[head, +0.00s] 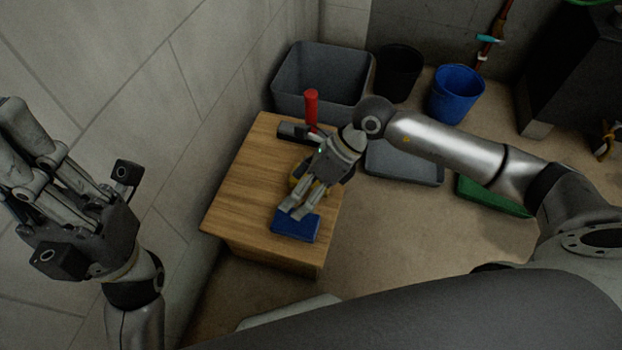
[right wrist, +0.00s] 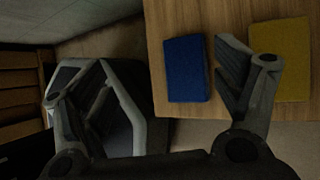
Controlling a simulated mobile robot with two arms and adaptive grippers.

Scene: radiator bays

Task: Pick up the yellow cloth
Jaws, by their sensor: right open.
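The yellow cloth (right wrist: 280,58) lies flat on the wooden table at the right of the right wrist view, partly behind one finger. In the head view only a bit of yellow (head: 296,183) shows beside my right gripper (head: 295,211), which hides the rest. My right gripper (right wrist: 160,68) is open and empty. One of its fingers is in front of the gap between the yellow cloth and a blue block-like cloth or sponge (right wrist: 187,68). My left gripper (head: 20,150) is raised at the left by the wall, far from the table; its finger opening is unclear.
The wooden table (head: 245,190) also bears the blue item (head: 296,227) and a red-handled tool (head: 311,108). A grey bin (head: 318,75), black bucket (head: 398,72) and blue bucket (head: 456,95) stand behind. A grey tray (head: 405,165) and green tray (head: 490,196) lie on the floor.

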